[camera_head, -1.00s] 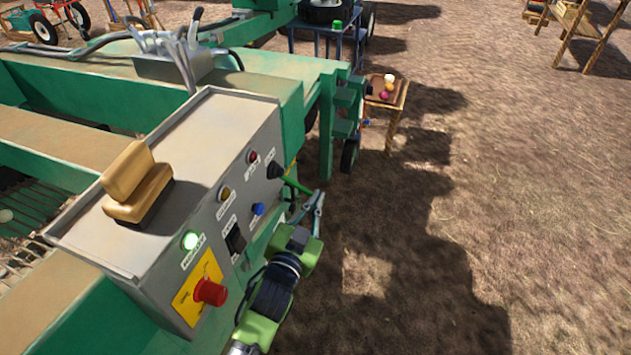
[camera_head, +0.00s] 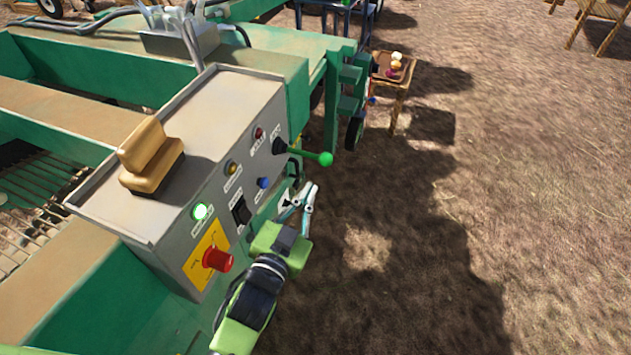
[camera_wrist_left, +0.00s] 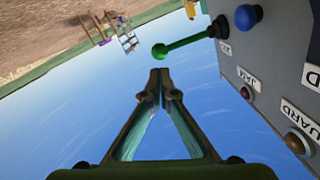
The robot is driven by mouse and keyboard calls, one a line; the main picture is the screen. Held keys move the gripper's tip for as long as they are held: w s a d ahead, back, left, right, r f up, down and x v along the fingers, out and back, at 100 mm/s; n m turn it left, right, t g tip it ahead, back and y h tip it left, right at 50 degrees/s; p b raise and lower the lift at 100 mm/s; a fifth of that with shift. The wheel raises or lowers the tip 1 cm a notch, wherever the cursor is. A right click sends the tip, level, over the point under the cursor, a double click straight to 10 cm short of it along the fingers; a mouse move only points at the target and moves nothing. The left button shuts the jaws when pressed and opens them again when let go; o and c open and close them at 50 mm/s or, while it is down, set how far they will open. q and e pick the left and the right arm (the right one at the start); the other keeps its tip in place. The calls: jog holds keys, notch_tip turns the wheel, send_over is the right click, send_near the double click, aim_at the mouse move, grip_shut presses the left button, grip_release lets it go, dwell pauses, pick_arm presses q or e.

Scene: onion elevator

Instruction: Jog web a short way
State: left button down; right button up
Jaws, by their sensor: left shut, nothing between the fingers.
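A grey control box (camera_head: 217,126) sits on the green machine frame. On its face are a lit green lamp (camera_head: 200,211), a red mushroom button (camera_head: 217,259) on a yellow plate, an amber lamp (camera_head: 231,168), a red lamp (camera_head: 258,132), a black rocker switch (camera_head: 241,211) and a blue button (camera_head: 263,183). A lever with a green ball knob (camera_head: 325,159) sticks out to the right; the knob also shows in the left wrist view (camera_wrist_left: 159,51). My left gripper (camera_head: 311,189) is shut and empty, below the knob and apart from it.
A wooden brush-like block (camera_head: 150,157) lies on top of the box. A small wooden table (camera_head: 399,85) with onions stands behind at right. Metal bars (camera_head: 40,195) show inside the frame at left. Open bare ground lies to the right.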

pick_arm(q)
jog(key=shift+v, duration=0.95)
jog(key=shift+d+r, duration=0.1)
jog(key=shift+r, duration=0.05)
jog(key=s+a+f+n+g+y, duration=0.1)
jog(key=s+a+f+g, duration=0.15)
jog(key=f, duration=0.95)
jog(key=s+a+f+g+y, duration=0.15)
jog(key=s+f, duration=0.25)
jog(key=f, duration=0.8)
jog(key=s+a+f+n+g, duration=0.1)
jog(key=s+a+f+g, duration=0.2)
jog(key=f, duration=0.9)
jog(key=s+a+f+n+g, duration=0.1)
jog(key=s+a+f+g, duration=0.2)
jog(key=s+f, duration=0.3)
jog(key=s+a+f+g+y, duration=0.1)
jog(key=s+a+f, duration=0.3)
jog(key=s, duration=1.1)
jog(key=s+a+f+n+g+y, duration=0.1)
jog(key=s+a+f+g, duration=0.3)
jog(key=s+f, duration=0.6)
jog(key=shift+s+a+f+n+g, duration=0.2)
jog(key=shift+s+a+n+g, duration=0.15)
jog(key=shift+s, duration=0.35)
jog(key=shift+y, duration=0.25)
